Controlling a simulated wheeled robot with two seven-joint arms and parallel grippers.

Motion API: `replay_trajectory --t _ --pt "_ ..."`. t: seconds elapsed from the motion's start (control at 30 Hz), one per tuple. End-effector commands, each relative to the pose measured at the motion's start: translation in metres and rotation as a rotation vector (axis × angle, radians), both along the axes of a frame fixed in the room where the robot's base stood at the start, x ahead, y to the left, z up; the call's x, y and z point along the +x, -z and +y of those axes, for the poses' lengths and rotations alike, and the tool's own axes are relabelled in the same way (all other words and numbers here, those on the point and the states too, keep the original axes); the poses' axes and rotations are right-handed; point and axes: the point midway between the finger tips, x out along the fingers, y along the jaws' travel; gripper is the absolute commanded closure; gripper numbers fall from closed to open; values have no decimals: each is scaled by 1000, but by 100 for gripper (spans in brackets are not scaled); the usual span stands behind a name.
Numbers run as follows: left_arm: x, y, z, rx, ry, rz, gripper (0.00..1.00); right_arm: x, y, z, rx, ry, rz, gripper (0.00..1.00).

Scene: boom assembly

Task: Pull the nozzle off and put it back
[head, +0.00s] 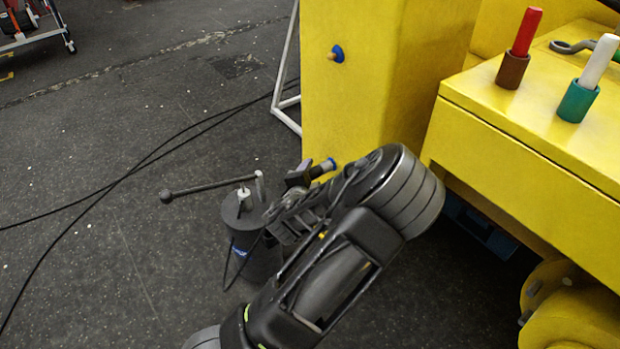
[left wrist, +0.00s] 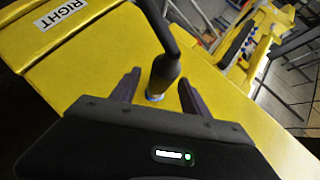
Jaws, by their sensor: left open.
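The nozzle (left wrist: 166,70) is a dark, rounded piece with a black hose curving up from it. In the left wrist view its lower end sits at a pale blue ring (left wrist: 154,97) on the yellow panel. My left gripper (left wrist: 158,92) is open, with one finger on each side of the nozzle; I cannot tell whether either finger touches it. My right gripper is not in view.
A dark pump canister (head: 252,262) with a long lever handle (head: 210,187) stands on the floor close to my left gripper. An upper blue fitting (head: 337,53) is bare. A yellow ledge (head: 530,125) holds red and white sticks in holders. Black cables (head: 130,172) lie on the floor.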

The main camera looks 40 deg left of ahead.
Motion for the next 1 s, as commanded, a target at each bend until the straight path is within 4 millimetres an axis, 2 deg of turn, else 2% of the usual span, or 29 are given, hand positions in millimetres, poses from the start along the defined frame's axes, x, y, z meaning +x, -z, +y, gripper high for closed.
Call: replay_trajectory --t 0.07,0.17,0.73,0.97,1.0 --pt "0 0 0 0 0 0 46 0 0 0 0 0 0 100" --pt "0 0 0 0 0 0 53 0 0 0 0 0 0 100" --pt "0 0 0 1 0 0 100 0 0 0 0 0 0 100" --pt "0 0 0 1 0 0 100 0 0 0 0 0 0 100" --pt "-1 0 0 1 0 0 74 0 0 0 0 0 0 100"
